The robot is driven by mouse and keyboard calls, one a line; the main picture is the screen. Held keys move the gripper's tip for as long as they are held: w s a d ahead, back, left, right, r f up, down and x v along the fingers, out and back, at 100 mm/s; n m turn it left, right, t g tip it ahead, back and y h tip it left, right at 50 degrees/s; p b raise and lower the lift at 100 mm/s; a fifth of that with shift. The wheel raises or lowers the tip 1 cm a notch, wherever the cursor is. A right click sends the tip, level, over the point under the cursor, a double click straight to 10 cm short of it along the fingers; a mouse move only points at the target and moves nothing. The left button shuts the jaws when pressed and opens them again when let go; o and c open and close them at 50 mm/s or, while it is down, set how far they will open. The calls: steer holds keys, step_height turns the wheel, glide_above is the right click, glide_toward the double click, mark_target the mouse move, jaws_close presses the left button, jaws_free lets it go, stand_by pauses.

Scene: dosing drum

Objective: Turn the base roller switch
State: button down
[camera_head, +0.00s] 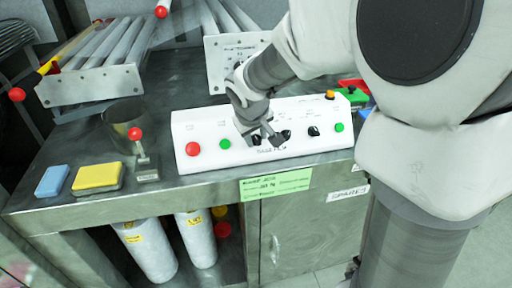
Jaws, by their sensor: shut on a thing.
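A white control box (185,162) stands on the metal bench. It bears a red button (193,149), green buttons and a row of small black switch knobs. The left black switch knob (257,141) is at my gripper (268,140), partly covered by it; small lettering below it begins with what looks like "BASE". My gripper reaches down to the box front and is shut on this knob, as far as the small view shows. Two more black knobs, a middle one (286,134) and a right one (313,131), sit to its right. The exact knob angle is too small to tell.
On the bench at left are a blue block (52,181), a yellow block (98,177), a red-balled lever (135,134) and a metal cup (122,117). A roller rack (90,85) stands behind.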

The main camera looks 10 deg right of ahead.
steer(key=shift+a+n+h+b, duration=0.1)
steer(key=shift+n+h+b, duration=0.2)
steer(key=shift+n+b, duration=0.45)
steer(key=c, duration=0.9)
jaws_free()
steer(key=p+v, duration=0.4)
steer(key=v, duration=1.3)
steer(key=shift+s+a+p, duration=0.15)
steer(key=shift+s+p, duration=0.15)
steer(key=shift+s, duration=0.1)
